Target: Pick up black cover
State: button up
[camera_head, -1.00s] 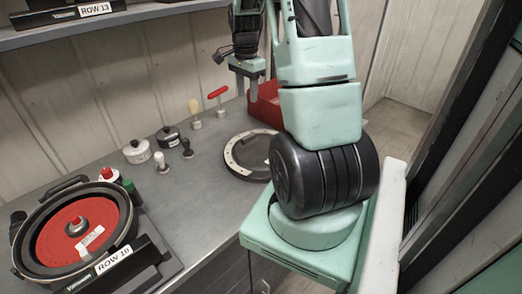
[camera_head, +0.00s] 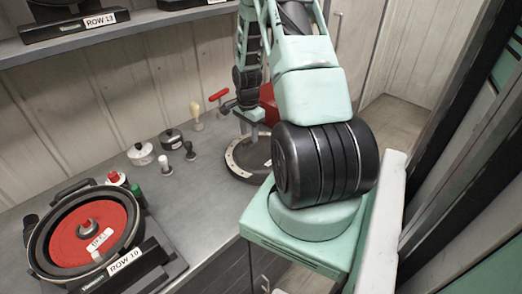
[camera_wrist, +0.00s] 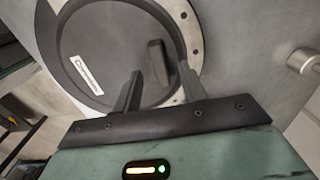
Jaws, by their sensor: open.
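The black cover (camera_head: 258,158) is a round dark disc lying on the grey bench inside a pale ring with holes. In the wrist view the cover (camera_wrist: 112,38) fills the upper left and middle, with a white label and a raised black handle (camera_wrist: 158,62). My gripper (camera_wrist: 160,72) is open above the cover, its two fingers on either side of the handle in that view. I cannot tell whether the fingers touch it. In the head view my gripper (camera_head: 252,134) points down over the cover and hides part of it.
A red bin (camera_head: 268,102) stands behind the cover. Small knobs, a white pot (camera_head: 141,154) and a black pot (camera_head: 171,139) stand to the left. A seed meter with a red disc (camera_head: 72,240) sits at front left. Bench between is clear.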

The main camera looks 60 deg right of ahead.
jog(key=shift+f, duration=1.2)
jog(key=shift+c, duration=0.3)
grip_shut()
jog(key=shift+r, duration=0.1)
